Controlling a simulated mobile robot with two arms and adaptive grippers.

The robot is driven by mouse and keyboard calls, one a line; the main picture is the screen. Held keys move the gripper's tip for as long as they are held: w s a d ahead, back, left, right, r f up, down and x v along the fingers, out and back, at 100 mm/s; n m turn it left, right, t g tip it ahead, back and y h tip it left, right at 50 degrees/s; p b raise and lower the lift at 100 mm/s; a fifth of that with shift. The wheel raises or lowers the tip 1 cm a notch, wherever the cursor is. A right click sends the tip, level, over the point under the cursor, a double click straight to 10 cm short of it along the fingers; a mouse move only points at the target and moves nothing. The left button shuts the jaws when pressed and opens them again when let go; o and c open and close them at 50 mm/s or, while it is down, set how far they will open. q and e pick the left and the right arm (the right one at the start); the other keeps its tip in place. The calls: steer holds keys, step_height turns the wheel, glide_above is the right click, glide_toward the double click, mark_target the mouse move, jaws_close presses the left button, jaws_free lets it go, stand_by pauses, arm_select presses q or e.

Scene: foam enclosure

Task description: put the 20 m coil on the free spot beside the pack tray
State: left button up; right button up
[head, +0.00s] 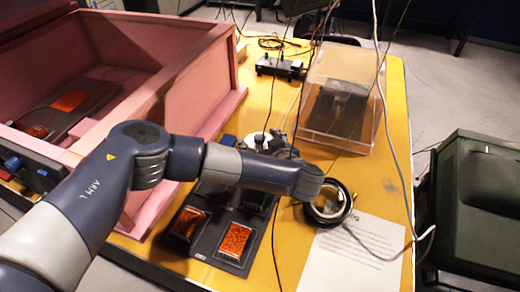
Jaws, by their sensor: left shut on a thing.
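My left forearm covers part of the tray's far side. My right gripper is not in view.
A clear box (345,95) with a dark device stands behind the coil. The white sheet (355,255) lies at the front right. A pink foam enclosure (205,90) fills the left. Thin cables hang across the view. Bare yellow table (285,250) shows between tray and sheet.

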arm_select(q)
steer(key=shift+f, duration=0.8)
steer(key=shift+w, duration=0.1)
steer(key=shift+f+b, duration=0.2)
steer(key=shift+b, duration=0.15)
steer(key=o, duration=1.2)
steer(key=shift+r, duration=0.15)
